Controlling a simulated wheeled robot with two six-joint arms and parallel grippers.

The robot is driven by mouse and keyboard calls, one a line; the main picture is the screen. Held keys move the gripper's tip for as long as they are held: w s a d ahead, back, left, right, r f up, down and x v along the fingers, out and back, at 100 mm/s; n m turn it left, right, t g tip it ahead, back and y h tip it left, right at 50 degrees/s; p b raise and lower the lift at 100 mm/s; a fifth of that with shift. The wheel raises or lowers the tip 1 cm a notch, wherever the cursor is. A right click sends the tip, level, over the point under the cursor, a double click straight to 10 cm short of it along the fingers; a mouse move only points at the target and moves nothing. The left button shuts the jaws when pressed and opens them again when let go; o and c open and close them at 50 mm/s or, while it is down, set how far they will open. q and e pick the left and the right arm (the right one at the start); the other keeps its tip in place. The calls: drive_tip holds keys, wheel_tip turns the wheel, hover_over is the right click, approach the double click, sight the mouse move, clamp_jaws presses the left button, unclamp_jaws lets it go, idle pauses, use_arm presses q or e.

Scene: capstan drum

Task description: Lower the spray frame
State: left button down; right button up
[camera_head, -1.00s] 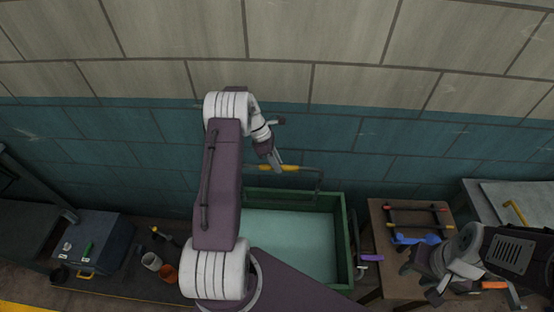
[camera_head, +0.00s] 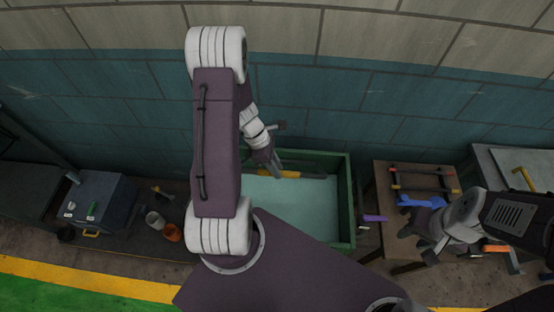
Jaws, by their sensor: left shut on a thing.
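The spray frame, with a yellow grip (camera_head: 277,174) and a dark bar, shows across the rear part of the green-walled tank (camera_head: 347,198). My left gripper (camera_head: 277,165) is shut on the frame at the yellow grip, and the arm hides the frame's left part. The tank holds pale turquoise liquid (camera_head: 295,208). I cannot tell whether the frame is above the surface or touching it. My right gripper (camera_head: 428,255) is at the front of the wooden table on the right, its fingers partly hidden, so I cannot tell its opening.
The wooden table (camera_head: 385,205) carries a dark rack with red and yellow ends (camera_head: 422,180) and a blue tool (camera_head: 420,201). The tiled wall closes the back.

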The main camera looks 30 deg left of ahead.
use_arm(q)
drive_tip(key=shift+s+d+f, duration=0.15)
drive_tip(key=shift+s, duration=0.1)
drive_tip(key=c, duration=1.2)
unclamp_jaws()
drive_tip(key=shift+c, duration=0.2)
drive_tip(key=v, duration=0.9)
